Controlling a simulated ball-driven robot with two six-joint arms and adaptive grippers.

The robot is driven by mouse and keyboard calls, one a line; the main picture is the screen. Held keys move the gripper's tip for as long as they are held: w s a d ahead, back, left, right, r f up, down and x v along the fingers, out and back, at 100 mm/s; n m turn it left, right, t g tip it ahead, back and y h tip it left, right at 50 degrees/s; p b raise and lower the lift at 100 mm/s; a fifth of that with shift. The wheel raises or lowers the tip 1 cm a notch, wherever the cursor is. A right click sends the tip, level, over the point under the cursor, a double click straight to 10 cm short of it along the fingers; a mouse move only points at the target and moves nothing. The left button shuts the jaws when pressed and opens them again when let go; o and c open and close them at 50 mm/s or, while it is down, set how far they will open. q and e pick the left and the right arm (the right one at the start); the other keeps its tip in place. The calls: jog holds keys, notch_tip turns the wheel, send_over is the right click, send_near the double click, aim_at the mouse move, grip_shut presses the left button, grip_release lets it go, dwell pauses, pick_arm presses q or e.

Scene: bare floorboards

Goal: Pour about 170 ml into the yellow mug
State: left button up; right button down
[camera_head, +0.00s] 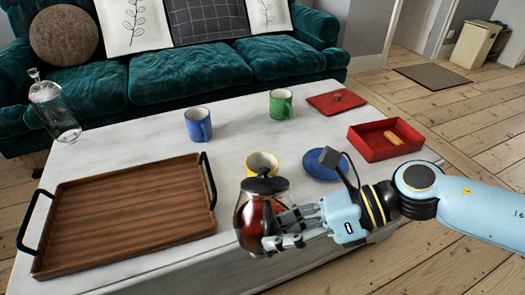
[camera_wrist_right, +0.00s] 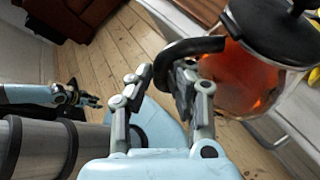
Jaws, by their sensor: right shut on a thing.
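A round glass pot (camera_head: 248,212) with a black lid and reddish-brown liquid is in my right gripper (camera_head: 278,238), at the table's front edge. In the right wrist view the pot (camera_wrist_right: 255,78) is at the upper right, and the fingers (camera_wrist_right: 160,85) are closed around its black handle. The pot looks about upright in the head view. The yellow mug (camera_head: 262,158) stands on the table just behind the pot; the lid hides its lower part, and its contents cannot be seen. My left gripper (camera_wrist_right: 88,98) shows small at the left of the wrist view, away from the pot.
A wooden tray (camera_head: 130,215) with black handles lies left of the pot. A blue plate (camera_head: 325,166) lies right of the mug. Blue mug (camera_head: 198,124), green mug (camera_head: 280,105), glass bottle (camera_head: 55,110), red mat (camera_head: 336,101) and red box (camera_head: 372,148) are farther out. The table's middle is clear.

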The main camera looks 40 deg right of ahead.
aim_at(277, 192)
jog(key=shift+m+g+y, duration=0.3)
jog(key=shift+m, duration=0.4)
jog(key=w+r, duration=0.1)
jog(key=d+r+p, duration=0.1)
jog(key=w+r+p, duration=0.1)
jog(key=shift+w+d+r, duration=0.2)
jog(key=shift+w+r, duration=0.15)
jog(key=shift+w+d+r+m+p, duration=0.2)
jog(key=shift+w+r+p, duration=0.1)
jog(key=shift+r, duration=0.15)
jog(key=shift+w+d+r+m+p, duration=0.2)
jog(key=shift+r+p, duration=0.1)
jog(key=shift+r, duration=0.1)
jog(key=shift+w+d+r+m+g+y+p, duration=0.25)
jog(key=shift+w+r+g+p, duration=0.1)
jog(key=shift+r, duration=0.15)
jog(key=shift+w+d+r+m+g+y+p, duration=0.15)
jog(key=shift+w+r+m+g+y+p, duration=0.15)
jog(key=shift+r, duration=0.2)
jog(key=shift+w+d+r, duration=0.2)
jog(key=shift+w, duration=0.15)
